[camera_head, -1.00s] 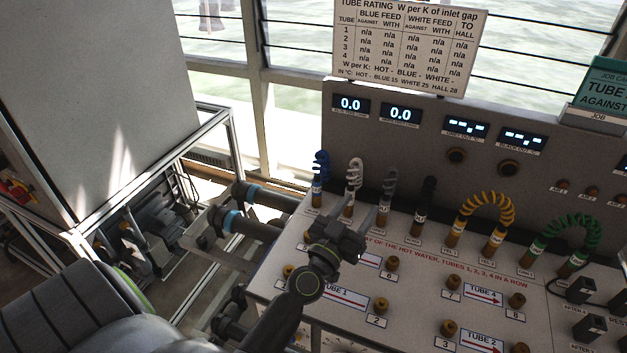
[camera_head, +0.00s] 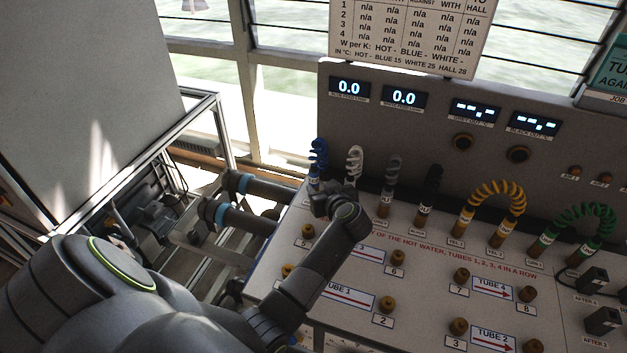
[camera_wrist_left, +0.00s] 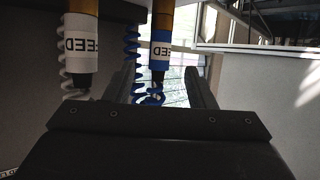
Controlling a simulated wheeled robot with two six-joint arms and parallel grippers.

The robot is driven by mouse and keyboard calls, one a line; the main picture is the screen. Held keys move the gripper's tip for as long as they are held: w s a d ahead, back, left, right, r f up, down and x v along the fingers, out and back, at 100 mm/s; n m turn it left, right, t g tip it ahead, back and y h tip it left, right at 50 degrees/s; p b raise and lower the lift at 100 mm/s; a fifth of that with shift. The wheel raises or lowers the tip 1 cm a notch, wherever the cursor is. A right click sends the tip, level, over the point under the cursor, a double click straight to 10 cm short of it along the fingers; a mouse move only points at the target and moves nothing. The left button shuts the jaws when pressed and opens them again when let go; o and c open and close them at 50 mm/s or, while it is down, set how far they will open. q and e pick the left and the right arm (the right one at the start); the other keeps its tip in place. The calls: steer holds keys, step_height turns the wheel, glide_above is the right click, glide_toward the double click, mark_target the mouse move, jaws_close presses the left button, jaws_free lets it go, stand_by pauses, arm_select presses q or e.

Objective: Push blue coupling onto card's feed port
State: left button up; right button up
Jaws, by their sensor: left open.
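The blue coupling (camera_head: 315,182) stands upright at the back left of the sloping panel, under a coiled blue hose (camera_head: 318,152). In the left wrist view the coupling (camera_wrist_left: 160,52), marked FEED, lies in line with the gap between my fingers. My left gripper (camera_head: 328,203) is open, close in front of it; contact cannot be told. The job card (camera_head: 608,75) is cut off at the right edge and its tube number is unreadable. Brass ports on the panel include port 5 (camera_head: 307,231), port 6 (camera_head: 397,257) and port 2 (camera_head: 386,305). My right gripper is out of view.
The white coupling (camera_wrist_left: 80,50) stands beside the blue one. Grey (camera_head: 386,200) and black (camera_head: 426,205) couplings follow to the right, then yellow (camera_head: 490,195) and green (camera_head: 575,225) hose loops. The upright display wall (camera_head: 420,130) rises behind. My forearm covers part of the panel's left side.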

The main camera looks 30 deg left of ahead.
mark_target(316, 179)
arm_select(q)
steer(key=b+x, duration=0.1)
steer(key=x, duration=0.1)
steer(key=b+x, duration=0.2)
steer(key=shift+f+b, duration=0.3)
steer(key=shift+f, duration=0.05)
steer(key=x, duration=0.1)
steer(key=p+x, duration=0.1)
steer(key=shift+w+a+r, duration=0.15)
steer(key=shift+w+a, duration=0.15)
steer(key=shift+w+a+f, duration=0.3)
steer(key=shift+w+a, duration=0.1)
steer(key=shift+a, duration=0.1)
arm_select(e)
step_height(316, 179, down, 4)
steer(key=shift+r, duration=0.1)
arm_select(q)
steer(key=shift+r, duration=0.1)
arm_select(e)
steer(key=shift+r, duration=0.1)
arm_select(q)
steer(key=shift+p, duration=0.6)
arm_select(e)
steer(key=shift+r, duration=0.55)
arm_select(q)
jaws_close()
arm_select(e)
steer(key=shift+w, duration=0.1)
